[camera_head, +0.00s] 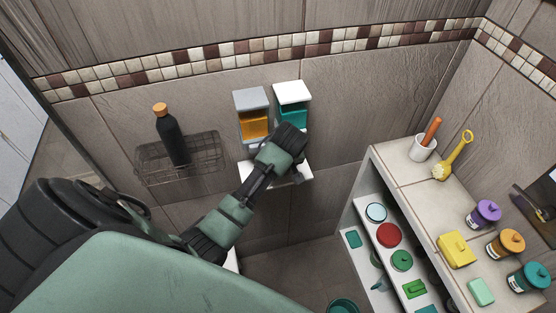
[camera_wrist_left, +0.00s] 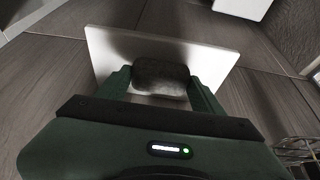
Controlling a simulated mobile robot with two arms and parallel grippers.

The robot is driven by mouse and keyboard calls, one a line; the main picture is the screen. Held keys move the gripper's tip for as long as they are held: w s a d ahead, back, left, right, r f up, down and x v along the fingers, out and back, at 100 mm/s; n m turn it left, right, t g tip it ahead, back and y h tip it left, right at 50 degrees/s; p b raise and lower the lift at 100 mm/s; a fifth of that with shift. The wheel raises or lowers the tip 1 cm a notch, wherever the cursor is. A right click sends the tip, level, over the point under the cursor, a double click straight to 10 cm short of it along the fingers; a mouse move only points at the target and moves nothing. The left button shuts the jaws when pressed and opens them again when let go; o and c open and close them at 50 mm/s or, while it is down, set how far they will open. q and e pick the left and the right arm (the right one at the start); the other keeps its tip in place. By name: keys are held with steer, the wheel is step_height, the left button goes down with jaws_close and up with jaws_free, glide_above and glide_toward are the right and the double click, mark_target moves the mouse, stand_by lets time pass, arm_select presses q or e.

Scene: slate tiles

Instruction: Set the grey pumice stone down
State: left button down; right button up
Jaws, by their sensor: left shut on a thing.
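The grey pumice stone (camera_wrist_left: 161,78) is between the two fingers of my left gripper (camera_wrist_left: 160,86), which is shut on it. Behind the stone in the left wrist view is a flat white shelf (camera_wrist_left: 215,58). In the head view my left gripper (camera_head: 284,178) is at this small white wall shelf (camera_head: 302,171), below two dispensers. There the arm hides the stone and much of the shelf. I cannot tell whether the stone touches the shelf. My right gripper is in neither view.
An amber dispenser (camera_head: 254,122) and a teal dispenser (camera_head: 293,113) hang just above the shelf. A wire basket (camera_head: 207,155) with a black bottle (camera_head: 172,139) is to the left. To the right stands a shelf unit (camera_head: 397,167) with jars, a cup and a brush.

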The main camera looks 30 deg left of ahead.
arm_select(q)
steer(key=shift+f, duration=0.75)
steer(key=shift+w+a+f, duration=0.15)
steer(key=shift+f, duration=0.2)
steer(key=shift+f, duration=0.2)
steer(key=shift+c, duration=1.2)
jaws_free()
steer(key=shift+r, duration=0.5)
steer(key=b+v, duration=0.2)
steer(key=v, duration=0.9)
steer(key=shift+r, duration=0.2)
